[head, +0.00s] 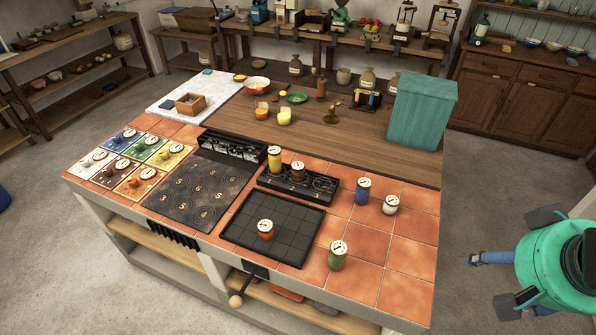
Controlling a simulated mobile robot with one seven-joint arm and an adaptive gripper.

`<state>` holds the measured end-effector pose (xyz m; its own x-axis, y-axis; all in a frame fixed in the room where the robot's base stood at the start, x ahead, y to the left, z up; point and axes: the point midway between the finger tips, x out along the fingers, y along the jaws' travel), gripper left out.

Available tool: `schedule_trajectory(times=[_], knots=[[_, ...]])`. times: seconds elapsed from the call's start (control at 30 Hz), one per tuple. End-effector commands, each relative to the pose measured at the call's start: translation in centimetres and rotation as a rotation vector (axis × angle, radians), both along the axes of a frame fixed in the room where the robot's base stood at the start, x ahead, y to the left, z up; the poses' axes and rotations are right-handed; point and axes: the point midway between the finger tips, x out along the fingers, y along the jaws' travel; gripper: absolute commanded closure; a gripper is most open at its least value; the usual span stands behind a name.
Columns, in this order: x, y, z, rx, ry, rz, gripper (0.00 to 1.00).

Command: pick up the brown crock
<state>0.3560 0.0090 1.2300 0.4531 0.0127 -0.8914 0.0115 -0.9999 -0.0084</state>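The brown crock (298,173) is a small dark brown jar with a white, marked lid. It stands upright at the black rack (318,193) on the tiled counter, just right of a yellow crock (275,160). Its lower part is hard to make out against the rack. An orange-red crock (266,231) stands on the black gridded tray (240,232) nearer to me. I make out no gripper fingers in the head view, and nothing touches the brown crock.
A blue crock (363,191), a white crock (390,206) and a green crock (337,257) stand on the tiles to the right. A teal box (422,110) stands behind. A turquoise rounded body with grey paddles (555,265) is cut off at the right edge.

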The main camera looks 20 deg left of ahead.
Motion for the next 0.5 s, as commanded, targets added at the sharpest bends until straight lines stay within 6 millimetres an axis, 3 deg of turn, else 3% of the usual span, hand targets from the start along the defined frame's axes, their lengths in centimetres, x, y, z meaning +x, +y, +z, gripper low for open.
schedule_trajectory(times=[0.5], knots=[[10.8, 4.7, 5.6, 0.022, 0.083, 0.040, 0.36]])
